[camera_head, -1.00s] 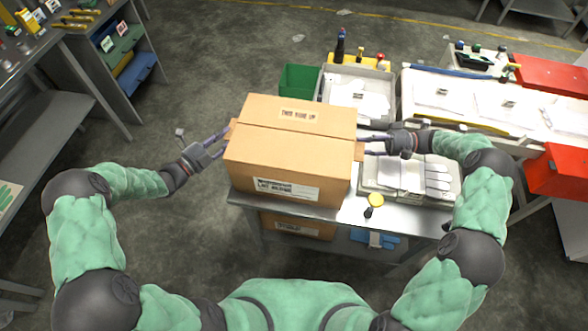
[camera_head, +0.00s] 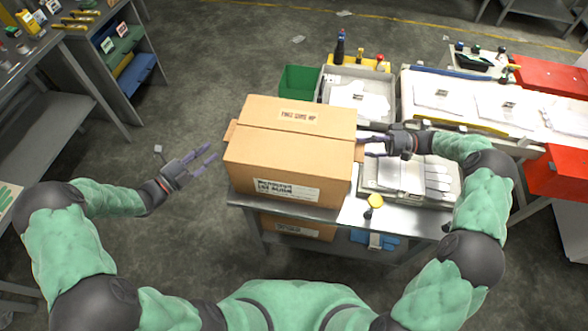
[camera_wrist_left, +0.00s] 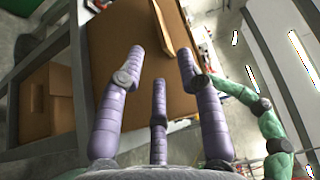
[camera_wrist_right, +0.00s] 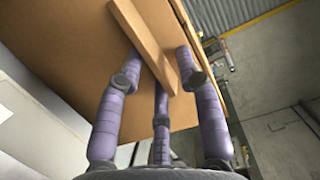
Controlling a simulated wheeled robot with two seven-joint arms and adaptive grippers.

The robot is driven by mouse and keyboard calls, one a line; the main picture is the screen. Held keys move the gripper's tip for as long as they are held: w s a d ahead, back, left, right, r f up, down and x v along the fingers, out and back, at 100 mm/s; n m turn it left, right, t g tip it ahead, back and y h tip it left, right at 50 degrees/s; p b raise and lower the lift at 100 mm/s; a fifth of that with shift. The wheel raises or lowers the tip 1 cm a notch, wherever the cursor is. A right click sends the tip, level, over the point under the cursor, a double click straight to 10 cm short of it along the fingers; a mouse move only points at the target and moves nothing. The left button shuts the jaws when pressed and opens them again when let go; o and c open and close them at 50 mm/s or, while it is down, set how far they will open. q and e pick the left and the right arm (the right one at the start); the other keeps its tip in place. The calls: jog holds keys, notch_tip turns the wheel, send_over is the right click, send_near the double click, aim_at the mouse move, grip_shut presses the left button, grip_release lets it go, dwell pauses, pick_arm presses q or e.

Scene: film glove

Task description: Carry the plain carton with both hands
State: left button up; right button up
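A brown carton (camera_head: 285,150) with a printed top label and a white front label sits upright on the grey metal table. Wooden-looking strips stick out from its left side (camera_head: 231,132) and right side (camera_head: 360,150). My left gripper (camera_head: 210,160) is open and empty, apart from the carton on its left. The carton's side and strip also show ahead of its spread fingers in the left wrist view (camera_wrist_left: 112,35). My right gripper (camera_head: 368,145) is at the right strip. In the right wrist view its spread fingers (camera_wrist_right: 160,60) straddle the strip (camera_wrist_right: 145,42); firm contact is unclear.
A green bin (camera_head: 299,82) stands behind. A second carton (camera_head: 298,226) sits on the lower shelf. Floor on the left is clear up to the shelving (camera_head: 45,110).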

jog(key=w+d, duration=0.1)
jog(key=d, duration=1.1)
jog(key=shift+w, duration=0.1)
